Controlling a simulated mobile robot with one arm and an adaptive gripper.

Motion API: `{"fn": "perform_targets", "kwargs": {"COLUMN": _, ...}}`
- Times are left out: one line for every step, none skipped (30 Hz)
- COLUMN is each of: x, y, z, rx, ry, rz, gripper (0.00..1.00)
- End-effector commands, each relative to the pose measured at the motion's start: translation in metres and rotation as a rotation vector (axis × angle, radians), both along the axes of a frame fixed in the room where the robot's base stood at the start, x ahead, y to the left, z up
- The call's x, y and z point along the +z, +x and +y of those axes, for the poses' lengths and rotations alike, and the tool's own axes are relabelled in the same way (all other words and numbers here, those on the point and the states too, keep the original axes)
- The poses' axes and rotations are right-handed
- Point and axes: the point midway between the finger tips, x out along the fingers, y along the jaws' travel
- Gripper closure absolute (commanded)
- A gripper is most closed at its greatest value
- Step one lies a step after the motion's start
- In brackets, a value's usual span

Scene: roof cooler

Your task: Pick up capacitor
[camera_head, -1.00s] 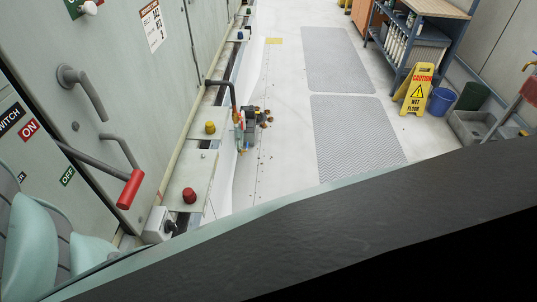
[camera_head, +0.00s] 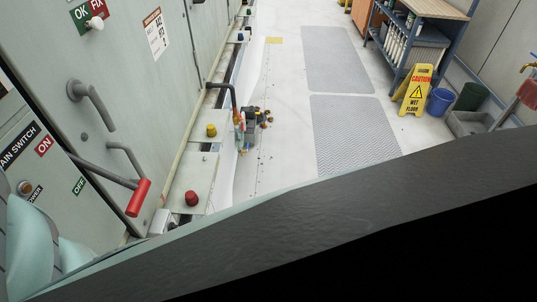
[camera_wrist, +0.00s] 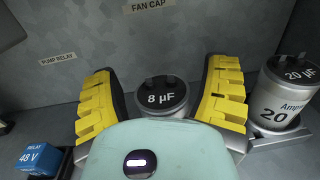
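A silver capacitor (camera_wrist: 163,98) with a black top marked 8 µF stands upright in the wrist view, under a label reading FAN CAP. My gripper (camera_wrist: 165,90) has its two yellow fingers apart, one on each side of this capacitor. A dark gap shows between the capacitor and the fingers near its top; its lower part is hidden by my gripper's body. A second, larger capacitor (camera_wrist: 283,100) marked 20 µF stands to the right, in a metal bracket. My gripper is not visible in the head view.
A blue 48 V relay (camera_wrist: 42,158) sits at lower left in the wrist view, near a PUMP RELAY label (camera_wrist: 57,59). In the head view, grey cabinets with a red-handled lever (camera_head: 138,198) line the left. A yellow caution sign (camera_head: 414,90) stands on the floor at right.

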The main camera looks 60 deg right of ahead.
Motion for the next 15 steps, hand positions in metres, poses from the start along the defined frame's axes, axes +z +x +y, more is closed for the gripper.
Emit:
{"fn": "perform_targets", "kwargs": {"x": 0.0000, "y": -0.0004, "z": 0.0003, "rx": 0.001, "ry": 0.000, "rz": 0.000, "gripper": 0.32}}
{"fn": "perform_targets", "kwargs": {"x": 0.0000, "y": -0.0004, "z": 0.0003, "rx": 0.001, "ry": 0.000, "rz": 0.000, "gripper": 0.35}}
{"fn": "perform_targets", "kwargs": {"x": 0.0001, "y": -0.0003, "z": 0.0003, "rx": 0.001, "ry": 0.000, "rz": 0.000, "gripper": 0.39}}
{"fn": "perform_targets", "kwargs": {"x": 0.0000, "y": -0.0003, "z": 0.0002, "rx": 0.001, "ry": 0.000, "rz": 0.000, "gripper": 0.42}}
{"fn": "perform_targets", "kwargs": {"x": 0.0000, "y": -0.0003, "z": 0.0002, "rx": 0.001, "ry": 0.000, "rz": 0.000, "gripper": 0.45}}
{"fn": "perform_targets", "kwargs": {"x": 0.0000, "y": -0.0003, "z": 0.0002, "rx": 0.001, "ry": -0.001, "rz": 0.000, "gripper": 0.49}}
{"fn": "perform_targets", "kwargs": {"x": 0.0000, "y": -0.0002, "z": 0.0002, "rx": 0.001, "ry": -0.001, "rz": 0.000, "gripper": 0.52}}
{"fn": "perform_targets", "kwargs": {"x": 0.0000, "y": -0.0002, "z": 0.0002, "rx": 0.001, "ry": -0.001, "rz": 0.000, "gripper": 0.55}}
{"fn": "perform_targets", "kwargs": {"x": 0.0000, "y": -0.0003, "z": 0.0002, "rx": 0.001, "ry": -0.001, "rz": 0.000, "gripper": 0.59}}
{"fn": "perform_targets", "kwargs": {"x": 0.0000, "y": -0.0002, "z": 0.0002, "rx": 0.001, "ry": -0.001, "rz": 0.000, "gripper": 0.63}}
{"fn": "perform_targets", "kwargs": {"x": 0.0000, "y": -0.0002, "z": 0.0002, "rx": 0.001, "ry": -0.001, "rz": 0.000, "gripper": 0.66}}
{"fn": "perform_targets", "kwargs": {"x": 0.0000, "y": -0.0002, "z": 0.0002, "rx": 0.001, "ry": -0.001, "rz": 0.000, "gripper": 0.70}}
{"fn": "perform_targets", "kwargs": {"x": 0.0000, "y": -0.0002, "z": 0.0002, "rx": 0.001, "ry": -0.001, "rz": 0.000, "gripper": 0.73}}
{"fn": "perform_targets", "kwargs": {"x": 0.0000, "y": -0.0002, "z": 0.0002, "rx": 0.001, "ry": -0.001, "rz": 0.000, "gripper": 0.76}}
{"fn": "perform_targets", "kwargs": {"x": 0.0001, "y": -0.0002, "z": 0.0002, "rx": 0.001, "ry": -0.001, "rz": 0.000, "gripper": 0.80}}
